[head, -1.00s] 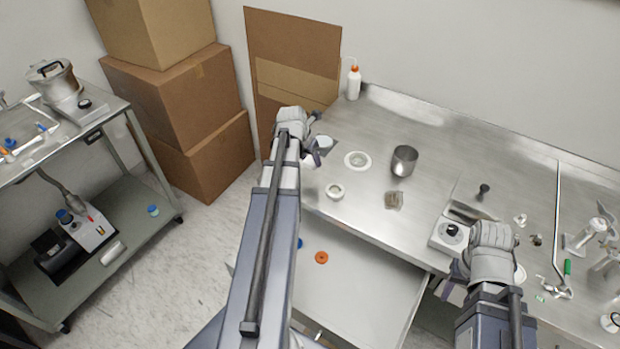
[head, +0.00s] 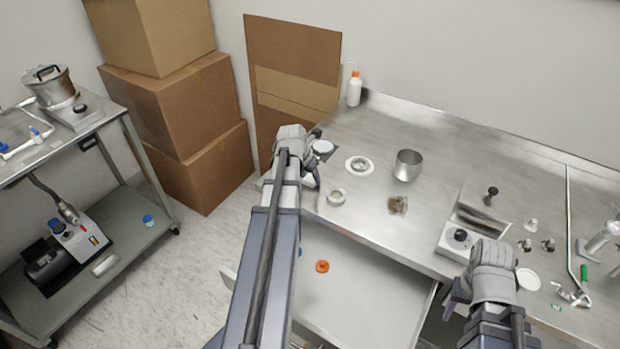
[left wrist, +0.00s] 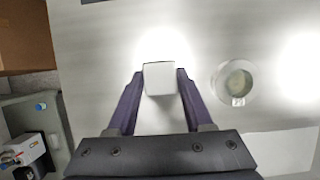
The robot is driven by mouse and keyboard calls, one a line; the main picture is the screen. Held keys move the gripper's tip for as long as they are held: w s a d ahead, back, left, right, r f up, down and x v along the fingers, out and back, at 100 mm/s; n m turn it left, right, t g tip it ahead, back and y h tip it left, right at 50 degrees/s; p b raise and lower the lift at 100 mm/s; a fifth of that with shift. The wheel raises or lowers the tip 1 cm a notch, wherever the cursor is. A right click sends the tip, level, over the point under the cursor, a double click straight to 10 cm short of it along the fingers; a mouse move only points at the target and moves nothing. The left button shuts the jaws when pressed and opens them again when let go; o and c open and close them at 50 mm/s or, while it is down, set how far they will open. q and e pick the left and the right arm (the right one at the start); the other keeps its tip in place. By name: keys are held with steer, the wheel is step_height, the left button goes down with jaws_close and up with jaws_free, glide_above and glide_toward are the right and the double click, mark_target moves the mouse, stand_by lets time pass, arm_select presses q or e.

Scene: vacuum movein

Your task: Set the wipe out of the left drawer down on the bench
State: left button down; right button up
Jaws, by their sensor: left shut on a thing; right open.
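My left gripper (left wrist: 158,76) is shut on the wipe (left wrist: 158,80), a small white folded block between the two purple fingers in the left wrist view. It is over the left end of the steel bench (head: 450,135); I cannot tell whether the wipe touches the surface. The left drawer (head: 365,295) stands open below the bench front, with an orange ring (head: 322,266) inside. My right gripper (head: 455,301) is open at the bench's front, right of the drawer, partly hidden by its own wrist.
Cardboard boxes (head: 185,100) are left.

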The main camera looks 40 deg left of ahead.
arm_select(q)
steer(key=shift+f, duration=0.15)
steer(key=shift+c, duration=1.5)
jaws_free()
steer(key=p+v, duration=1.1)
steer(key=v, duration=0.1)
